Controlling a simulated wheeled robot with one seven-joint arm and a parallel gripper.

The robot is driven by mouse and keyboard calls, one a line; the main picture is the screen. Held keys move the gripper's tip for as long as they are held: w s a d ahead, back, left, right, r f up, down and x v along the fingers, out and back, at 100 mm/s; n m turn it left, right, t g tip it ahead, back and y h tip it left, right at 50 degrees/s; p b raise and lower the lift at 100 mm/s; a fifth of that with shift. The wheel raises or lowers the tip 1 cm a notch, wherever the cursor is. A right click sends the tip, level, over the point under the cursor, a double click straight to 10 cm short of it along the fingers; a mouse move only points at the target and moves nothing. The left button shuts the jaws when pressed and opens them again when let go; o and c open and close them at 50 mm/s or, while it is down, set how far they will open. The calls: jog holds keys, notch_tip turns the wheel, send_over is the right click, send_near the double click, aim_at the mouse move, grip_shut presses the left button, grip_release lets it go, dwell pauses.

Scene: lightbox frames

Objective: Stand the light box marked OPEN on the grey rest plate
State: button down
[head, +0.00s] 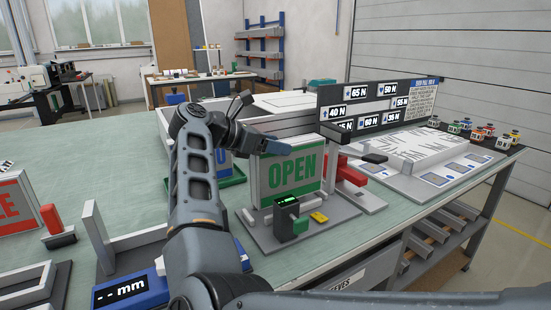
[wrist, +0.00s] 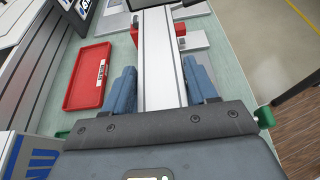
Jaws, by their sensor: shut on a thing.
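The light box marked OPEN (head: 292,172) is white with green letters and a green border, upright in the middle of the head view. My gripper (head: 266,145) is at its top edge. In the wrist view the blue fingers of my gripper (wrist: 160,72) are shut on the pale top frame of the light box (wrist: 158,45), one on each side. A grey plate (head: 262,238) lies directly under the box. Whether the box's lower edge touches it or hangs just above is not clear. My arm hides part of the plate's left side.
A black unit with a green display (head: 287,222) and a green block stand in front of the box. A red light box (head: 14,202) and a blue "mm" gauge (head: 130,290) are at left. A label board (head: 375,105) stands behind. A red tray (wrist: 88,75) shows in the wrist view.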

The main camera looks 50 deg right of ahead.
aim_at(273, 156)
jog(key=shift+f, duration=1.85)
jog(key=shift+c, duration=1.6)
grip_release()
jog(key=shift+a+r+p, duration=0.1)
jog(key=shift+r+p, duration=0.1)
jog(key=shift+p, duration=0.1)
jog(key=b+v, duration=0.2)
jog(key=v, duration=1)
